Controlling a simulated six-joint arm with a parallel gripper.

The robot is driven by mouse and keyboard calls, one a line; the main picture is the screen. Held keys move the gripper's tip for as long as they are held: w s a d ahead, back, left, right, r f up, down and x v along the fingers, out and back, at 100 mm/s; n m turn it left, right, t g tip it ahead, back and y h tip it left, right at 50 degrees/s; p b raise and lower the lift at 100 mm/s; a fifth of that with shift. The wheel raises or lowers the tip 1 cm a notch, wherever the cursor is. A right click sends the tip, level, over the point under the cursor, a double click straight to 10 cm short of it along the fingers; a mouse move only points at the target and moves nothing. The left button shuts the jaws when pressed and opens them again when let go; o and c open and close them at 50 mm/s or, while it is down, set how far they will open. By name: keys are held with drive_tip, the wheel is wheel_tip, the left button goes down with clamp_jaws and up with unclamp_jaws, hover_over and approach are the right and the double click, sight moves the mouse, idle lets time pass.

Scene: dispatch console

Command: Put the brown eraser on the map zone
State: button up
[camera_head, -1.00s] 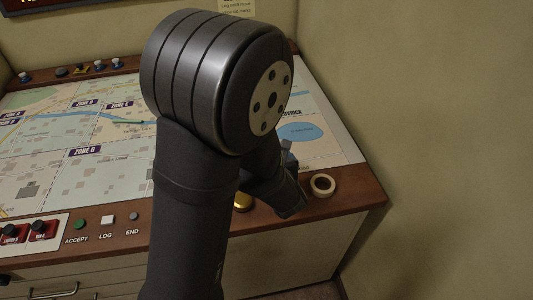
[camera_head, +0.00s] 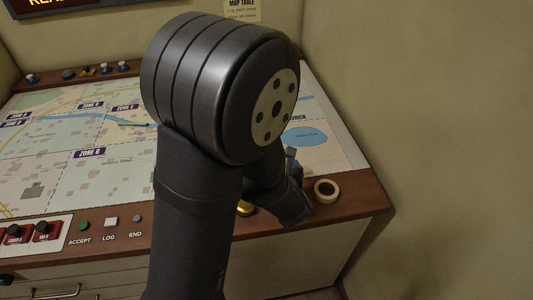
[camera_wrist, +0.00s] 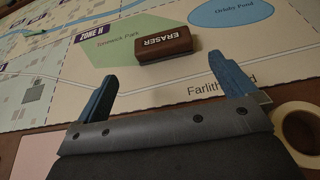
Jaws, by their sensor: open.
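The brown eraser (camera_wrist: 164,44), a dark block with a white "ERASER" label, lies on the printed map, partly over the green park patch (camera_wrist: 118,42) by the ZONE H label (camera_wrist: 91,34). My gripper (camera_wrist: 165,88) is open and empty. In the wrist view its two blue fingers stand apart below the eraser, one to each side, not touching it. In the head view the eraser is hidden behind my arm, and only a small part of my gripper (camera_head: 291,158) shows. The map table (camera_head: 40,165) carries several labelled zones, including ZONE G (camera_head: 89,153).
A tape roll (camera_head: 327,191) lies on the wooden front edge, right of my arm; it also shows in the wrist view (camera_wrist: 298,132). Buttons (camera_head: 110,222) line the front edge at left. A wall (camera_head: 440,130) bounds the right side. The map's left part is clear.

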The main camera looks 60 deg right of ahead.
drive_tip(key=x, duration=0.9)
drive_tip(key=shift+w+d+f, duration=0.15)
drive_tip(key=shift+d, duration=0.05)
drive_tip(key=x, duration=0.5)
drive_tip(key=shift+f, duration=0.15)
drive_tip(key=c, duration=0.7)
